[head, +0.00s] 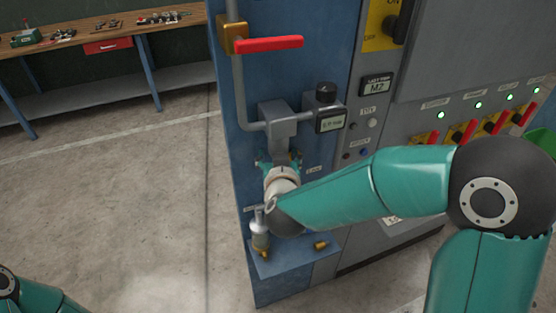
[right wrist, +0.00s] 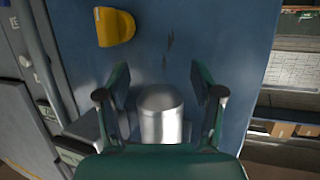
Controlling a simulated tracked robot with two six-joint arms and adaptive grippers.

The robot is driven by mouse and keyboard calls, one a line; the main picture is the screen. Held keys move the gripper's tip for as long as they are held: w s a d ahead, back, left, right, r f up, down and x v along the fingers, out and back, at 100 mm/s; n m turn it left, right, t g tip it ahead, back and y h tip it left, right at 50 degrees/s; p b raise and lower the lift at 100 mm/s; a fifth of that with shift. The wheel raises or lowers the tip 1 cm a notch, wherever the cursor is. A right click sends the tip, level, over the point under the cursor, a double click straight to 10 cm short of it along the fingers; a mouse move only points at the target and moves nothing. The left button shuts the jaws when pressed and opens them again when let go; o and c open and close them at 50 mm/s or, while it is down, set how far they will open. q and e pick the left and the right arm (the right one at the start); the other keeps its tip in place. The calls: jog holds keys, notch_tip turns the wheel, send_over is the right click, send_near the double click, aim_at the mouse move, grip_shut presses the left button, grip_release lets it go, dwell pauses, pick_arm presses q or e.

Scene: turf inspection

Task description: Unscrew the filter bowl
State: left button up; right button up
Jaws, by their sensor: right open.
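The filter head is a grey block (head: 278,122) on the blue panel, fed by a grey pipe, in the head view. My right gripper (head: 278,160) is just below it, with its teal fingers spread. In the right wrist view a smooth silver cylinder, seemingly the filter bowl (right wrist: 160,112), stands between the fingers of my right gripper (right wrist: 158,88). The fingers are apart, with a visible gap on the cylinder's right; contact on its left is unclear. My wrist hides most of the bowl in the head view. My left gripper is out of view; only part of its arm shows.
A red-handled valve (head: 268,43) is above the filter, and a small gauge box (head: 330,121) is right of it. Below, a blue ledge (head: 290,258) carries a silver fitting (head: 260,234). Open floor (head: 110,210) lies left; a workbench (head: 100,35) stands behind.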

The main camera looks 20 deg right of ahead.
aim_at(282, 150)
jog(key=shift+d+f+n+y+b, duration=0.2)
jog(key=shift+n+y+b, duration=0.2)
jog(key=shift+y, duration=0.1)
jog(key=shift+a+n+y+b, duration=0.15)
jog(key=shift+n+y+b, duration=0.65)
jog(key=shift+y+b, duration=0.25)
jog(key=shift+r+n+y+b, duration=0.15)
jog(key=shift+n+y+b, duration=0.2)
jog(key=shift+n+y, duration=0.25)
jog(key=shift+r+p, duration=1.45)
jog(key=shift+r, duration=0.1)
